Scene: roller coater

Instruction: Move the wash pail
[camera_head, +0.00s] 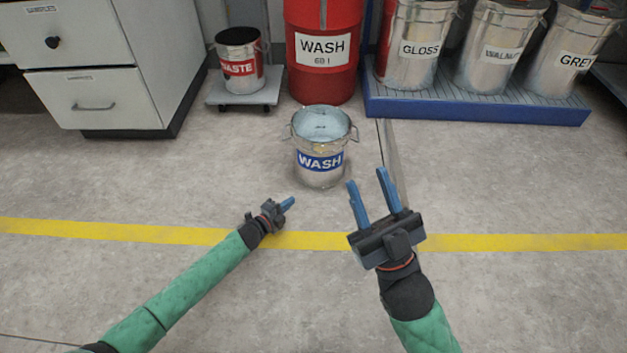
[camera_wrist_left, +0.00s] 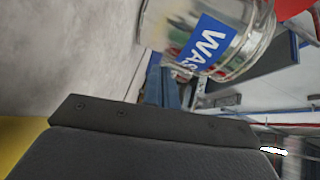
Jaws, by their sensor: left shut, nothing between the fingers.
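The wash pail (camera_head: 321,176) is a metal bucket with a blue WASH label and side handles. It stands upright on the floor in the middle of the head view, with pale bluish contents inside. It also shows tilted in the left wrist view (camera_wrist_left: 240,45). My left gripper (camera_head: 289,203) is shut and empty, in front of the pail and a little to its left, apart from it. In the left wrist view its blue fingers (camera_wrist_left: 162,88) point toward the pail. My right gripper (camera_head: 367,185) is open and empty, to the right of and nearer than the pail.
A red WASH drum (camera_head: 323,77) stands behind the pail. A WASTE bucket (camera_head: 240,75) sits on a small dolly at the back left, beside a drawer cabinet (camera_head: 98,105). GLOSS, WALNUT and GREY buckets stand on a blue pallet (camera_head: 470,110). A yellow line (camera_head: 120,231) crosses clear floor.

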